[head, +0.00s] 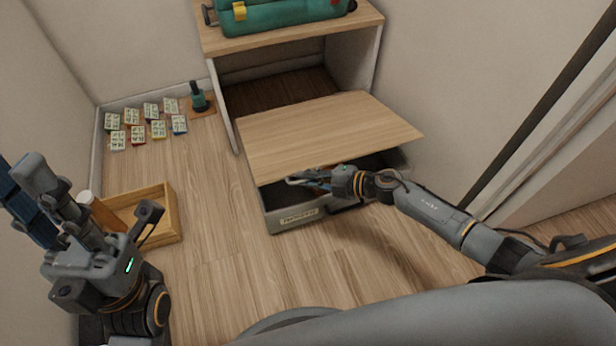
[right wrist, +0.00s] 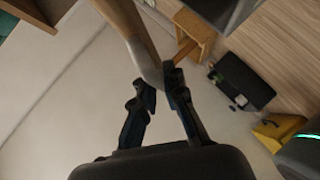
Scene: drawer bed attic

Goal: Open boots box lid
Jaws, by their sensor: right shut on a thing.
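The boots box (head: 298,215) is a low grey box with a label on its front, on the floor before the wooden shelf unit. Its flat wooden lid (head: 325,135) sits over it, raised and tilted, with a dark gap showing below the front and right edges. My right gripper (head: 318,180) is at the lid's front edge, above the box opening. In the right wrist view its fingers (right wrist: 158,88) are shut on the lid's edge (right wrist: 143,45). My left gripper (head: 22,190) is at the far left, away from the box; its finger opening is unclear.
A teal case (head: 285,14) lies on the shelf unit (head: 300,38) behind. A wooden tray (head: 165,230) with a bottle (head: 100,212) stands at left, near my left arm. Floor between tray and box is clear.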

